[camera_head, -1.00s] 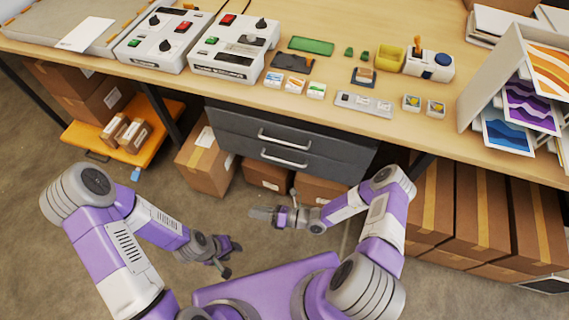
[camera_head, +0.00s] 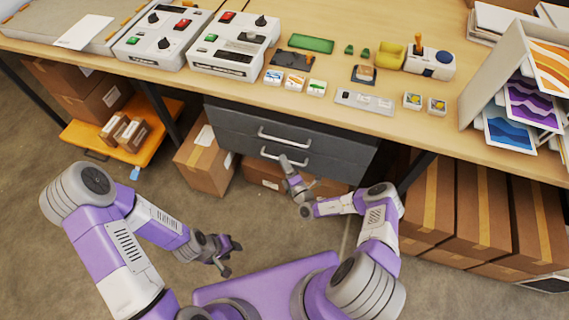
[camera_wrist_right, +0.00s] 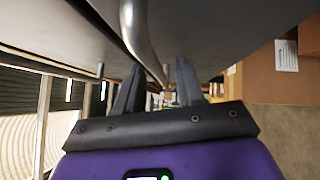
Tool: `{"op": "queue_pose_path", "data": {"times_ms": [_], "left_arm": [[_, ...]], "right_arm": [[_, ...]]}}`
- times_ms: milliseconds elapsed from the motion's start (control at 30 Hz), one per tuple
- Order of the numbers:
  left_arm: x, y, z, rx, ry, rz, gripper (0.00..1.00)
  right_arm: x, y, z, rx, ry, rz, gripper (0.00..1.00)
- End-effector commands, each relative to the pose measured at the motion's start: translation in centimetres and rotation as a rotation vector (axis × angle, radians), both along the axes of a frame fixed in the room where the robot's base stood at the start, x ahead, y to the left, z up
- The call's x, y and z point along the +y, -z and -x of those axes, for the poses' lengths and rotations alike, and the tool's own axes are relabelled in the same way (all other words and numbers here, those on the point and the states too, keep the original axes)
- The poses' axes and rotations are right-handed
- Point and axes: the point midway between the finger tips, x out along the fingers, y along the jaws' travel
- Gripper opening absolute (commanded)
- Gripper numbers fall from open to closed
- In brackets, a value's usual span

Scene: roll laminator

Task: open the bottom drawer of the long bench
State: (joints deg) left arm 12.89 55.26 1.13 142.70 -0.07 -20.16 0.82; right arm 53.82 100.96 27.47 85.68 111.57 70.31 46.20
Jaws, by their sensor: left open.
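The bottom drawer (camera_head: 330,167) of the long bench is a dark grey front under the worktop, and it looks shut. Its silver bar handle (camera_head: 270,154) is partly covered by my right gripper (camera_head: 287,163), which points up at it from below. In the right wrist view the handle (camera_wrist_right: 142,40) runs down towards the gap between the two fingers of my right gripper (camera_wrist_right: 158,85). Those fingers stand apart, open. I cannot tell whether they touch the bar. My left gripper (camera_head: 230,255) is open and empty, low over the floor, away from the drawers.
The upper drawer (camera_head: 235,122) with its own handle (camera_head: 284,138) is shut just above. Cardboard boxes (camera_head: 205,165) stand on the floor under and beside the drawers. An orange shelf (camera_head: 85,138) is at the left. The floor before the drawers is clear.

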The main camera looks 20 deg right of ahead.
Motion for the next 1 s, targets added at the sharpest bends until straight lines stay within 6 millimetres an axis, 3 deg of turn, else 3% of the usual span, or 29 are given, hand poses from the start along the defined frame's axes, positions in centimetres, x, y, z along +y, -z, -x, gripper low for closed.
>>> {"op": "queue_pose_path", "data": {"times_ms": [267,533,1000], "left_arm": [[-0.01,0.02,0.0,0.0,0.0,0.0,0.43],[-0.01,0.02,0.0,0.0,0.0,0.0,0.43],[-0.01,-0.09,-0.01,0.0,0.0,0.0,0.43]], "right_arm": [[0.05,-0.08,-0.25,0.0,-0.001,0.0,0.38],[0.04,-0.08,-0.23,0.0,-0.001,0.001,0.0],[-0.27,-0.07,-0.11,0.0,0.013,-0.001,0.0]]}}
